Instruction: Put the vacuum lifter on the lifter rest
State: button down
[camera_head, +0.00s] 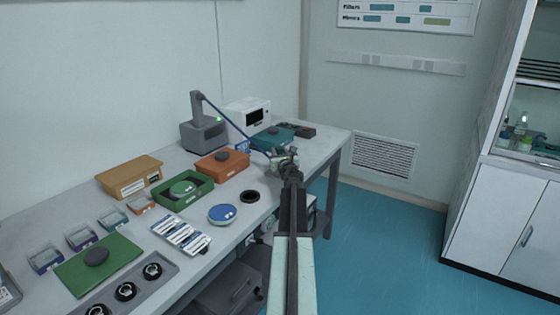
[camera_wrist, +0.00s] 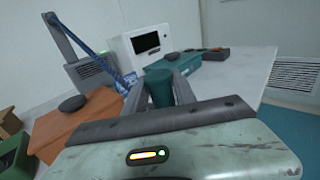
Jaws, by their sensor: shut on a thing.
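My gripper (camera_head: 283,158) is shut on the vacuum lifter, above the table near its front edge. In the wrist view the lifter's teal, cylindrical handle (camera_wrist: 158,88) stands between the two grey fingers. A blue hose (camera_head: 232,124) runs from the grey pump unit (camera_head: 204,133) down to the lifter; it also shows in the wrist view (camera_wrist: 88,51). The lifter's underside is hidden. A black ring (camera_head: 249,196) lies on the table, nearer than my gripper; it may be the lifter rest, but I cannot tell for sure.
An orange box (camera_head: 232,168) with a dark disc, a green tray (camera_head: 201,190), a blue disc (camera_head: 222,214) and a teal case (camera_head: 283,134) crowd the table (camera_head: 220,252). A white instrument (camera_head: 248,106) stands behind. The table's far right corner is clear.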

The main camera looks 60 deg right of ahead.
jog(key=shift+w+d+f, duration=0.1)
jog(key=shift+w+d, duration=0.2)
jog(key=shift+d, duration=0.3)
jog(key=shift+w+d, duration=0.3)
jog(key=shift+d, duration=0.25)
notch_tip(320, 180, down, 4)
jog(key=b, duration=0.4)
jog(key=shift+a+r, duration=0.1)
jog(key=shift+r, duration=0.15)
jog(key=shift+f, duration=0.2)
jog(key=c, duration=1)
grip_release()
jog(key=shift+r, duration=0.1)
jog(key=shift+r, duration=0.1)
jog(key=shift+s+a, duration=0.25)
jog(key=shift+s, duration=0.05)
jog(key=v, duration=1.1)
jog(key=shift+s+a+r, duration=0.1)
